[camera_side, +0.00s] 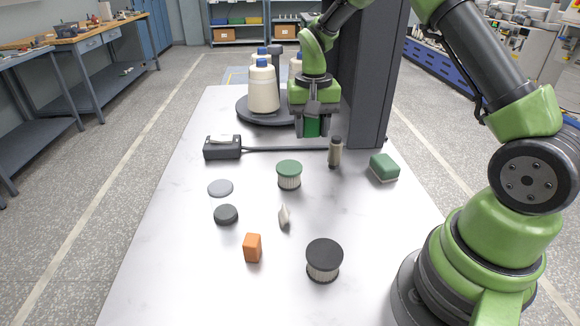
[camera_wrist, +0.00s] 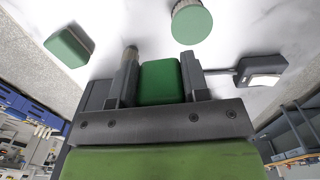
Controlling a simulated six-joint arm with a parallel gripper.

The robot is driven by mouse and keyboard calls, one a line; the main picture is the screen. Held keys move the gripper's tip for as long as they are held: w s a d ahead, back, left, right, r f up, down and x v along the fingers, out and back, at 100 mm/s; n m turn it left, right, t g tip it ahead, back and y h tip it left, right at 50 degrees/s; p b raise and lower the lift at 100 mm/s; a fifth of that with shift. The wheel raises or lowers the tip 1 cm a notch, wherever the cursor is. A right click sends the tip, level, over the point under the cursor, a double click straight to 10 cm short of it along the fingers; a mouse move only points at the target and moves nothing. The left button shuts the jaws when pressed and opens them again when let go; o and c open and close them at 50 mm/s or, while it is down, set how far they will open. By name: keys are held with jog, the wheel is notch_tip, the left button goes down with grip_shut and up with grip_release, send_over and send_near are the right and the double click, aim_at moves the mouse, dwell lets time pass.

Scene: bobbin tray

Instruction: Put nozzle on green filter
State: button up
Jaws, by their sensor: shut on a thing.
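The green filter (camera_side: 289,174) stands upright on the white table, with a green top and a pale pleated side. In the wrist view its round green top (camera_wrist: 192,24) is beyond the fingers. A small upright piece (camera_side: 335,151) with a dark top and tan body may be the nozzle; I cannot tell for sure. My gripper (camera_side: 313,128) is shut on a green block (camera_wrist: 160,82), held between both fingers. It is above the table, behind the green filter and apart from it. The block's upper part is hidden by my gripper.
A dark-topped filter (camera_side: 324,260), orange block (camera_side: 252,247), pale wedge (camera_side: 284,216), dark disc (camera_side: 226,214), grey disc (camera_side: 220,188) and green sponge (camera_side: 384,167) lie on the table. Behind are a black box with a rod (camera_side: 222,150) and a round tray (camera_side: 247,110) with bobbins.

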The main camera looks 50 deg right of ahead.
aim_at(289, 170)
jog(key=w+a, duration=0.3)
jog(key=w, duration=0.1)
jog(key=f, duration=0.8)
jog(key=shift+s+d+f, duration=0.1)
jog(key=shift+s+f, duration=0.05)
jog(key=shift+s, duration=0.05)
jog(key=shift+f, duration=0.1)
jog(key=o, duration=0.9)
